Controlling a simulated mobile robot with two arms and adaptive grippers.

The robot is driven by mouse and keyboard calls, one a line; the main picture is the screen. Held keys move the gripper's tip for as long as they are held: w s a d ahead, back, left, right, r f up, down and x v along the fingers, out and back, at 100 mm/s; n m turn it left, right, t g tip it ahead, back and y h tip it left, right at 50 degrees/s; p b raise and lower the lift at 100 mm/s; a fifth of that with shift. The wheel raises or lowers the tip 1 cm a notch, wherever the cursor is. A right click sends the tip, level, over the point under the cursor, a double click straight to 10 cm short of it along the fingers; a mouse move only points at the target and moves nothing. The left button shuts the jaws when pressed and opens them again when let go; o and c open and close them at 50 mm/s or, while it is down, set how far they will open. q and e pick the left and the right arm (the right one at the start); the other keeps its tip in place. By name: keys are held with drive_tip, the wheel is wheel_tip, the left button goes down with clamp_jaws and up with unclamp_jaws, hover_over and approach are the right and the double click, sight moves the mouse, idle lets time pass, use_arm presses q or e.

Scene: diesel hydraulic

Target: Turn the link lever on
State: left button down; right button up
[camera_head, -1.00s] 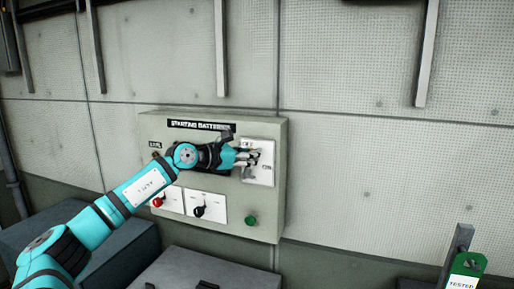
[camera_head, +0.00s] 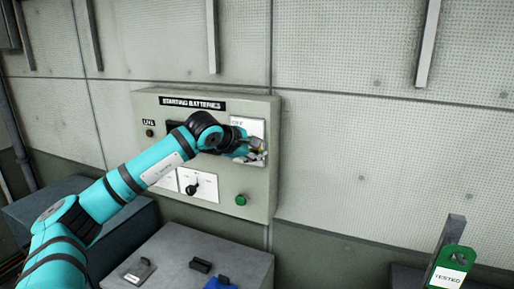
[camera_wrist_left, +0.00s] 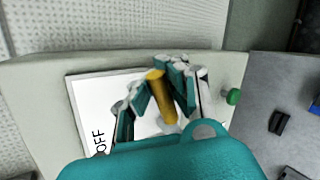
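The link lever (camera_wrist_left: 162,97) is a yellow handle over a white plate (camera_wrist_left: 88,101) marked OFF in the left wrist view. That plate also shows on the right of the starting batteries panel (camera_head: 152,108) in the head view. My left gripper (camera_wrist_left: 160,88) has its teal finger pads close against both sides of the lever and appears shut on it. In the head view my left gripper (camera_head: 252,151) is at the plate's lower right and hides the lever and part of the plate. My right gripper is not in view.
A green button (camera_head: 241,200) sits below the plate, and a black rotary switch (camera_head: 192,188) is to its left. A grey box (camera_head: 172,250) with several small parts on top stands below. A green TESTED tag (camera_head: 452,266) is at lower right.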

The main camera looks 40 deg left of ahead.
use_arm(q)
drive_tip(key=shift+d+f+m+y, duration=0.15)
drive_tip(key=shift+f+m+y, duration=0.25)
drive_tip(key=shift+f, duration=0.1)
idle(0.3)
drive_tip(key=c, duration=1.4)
unclamp_jaws()
drive_tip(key=shift+s+r, duration=0.15)
drive_tip(key=shift+s, duration=0.15)
drive_tip(key=shift+o, duration=0.8)
drive_tip(key=shift+w, duration=0.15)
drive_tip(key=v, duration=1.2)
drive_tip(key=shift+w, duration=0.1)
